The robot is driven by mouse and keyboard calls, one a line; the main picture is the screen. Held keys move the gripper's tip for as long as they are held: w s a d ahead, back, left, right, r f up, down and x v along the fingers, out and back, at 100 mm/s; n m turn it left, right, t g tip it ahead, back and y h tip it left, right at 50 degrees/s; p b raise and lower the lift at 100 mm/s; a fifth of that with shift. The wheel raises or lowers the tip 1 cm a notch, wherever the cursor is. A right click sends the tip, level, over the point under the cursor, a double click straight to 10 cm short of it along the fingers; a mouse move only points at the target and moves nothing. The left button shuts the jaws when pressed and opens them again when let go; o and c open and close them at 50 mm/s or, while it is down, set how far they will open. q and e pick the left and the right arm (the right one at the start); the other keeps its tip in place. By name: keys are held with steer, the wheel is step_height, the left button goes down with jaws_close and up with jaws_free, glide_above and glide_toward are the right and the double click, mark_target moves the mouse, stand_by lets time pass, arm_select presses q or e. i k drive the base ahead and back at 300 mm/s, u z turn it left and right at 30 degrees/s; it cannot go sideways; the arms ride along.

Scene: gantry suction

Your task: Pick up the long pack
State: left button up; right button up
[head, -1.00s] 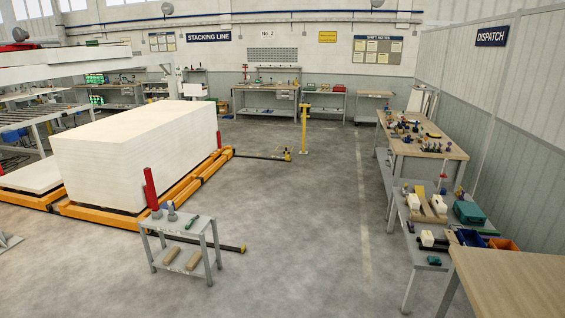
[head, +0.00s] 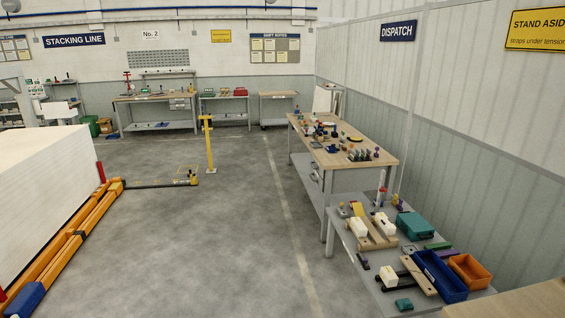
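Neither of my grippers is in view. A large white block-like stack (head: 45,190) stands at the left edge, partly cut off, beside orange rails on the floor. I cannot tell whether it or anything else here is the long pack. Small goods lie on the wooden-topped bench (head: 378,159) and the grey bench (head: 352,250) at the right, too small to name surely.
A blue bin (head: 440,278) and an orange bin (head: 469,271) sit on the grey bench, near a teal case (head: 414,225). A yellow post (head: 208,145) stands mid-floor. Orange rails (head: 62,250) edge the stack. The central floor (head: 200,250) is clear.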

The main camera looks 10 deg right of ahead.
mark_target(381, 219)
steer(key=z, duration=0.5)
steer(key=i, duration=1.35)
steer(key=z, duration=0.5)
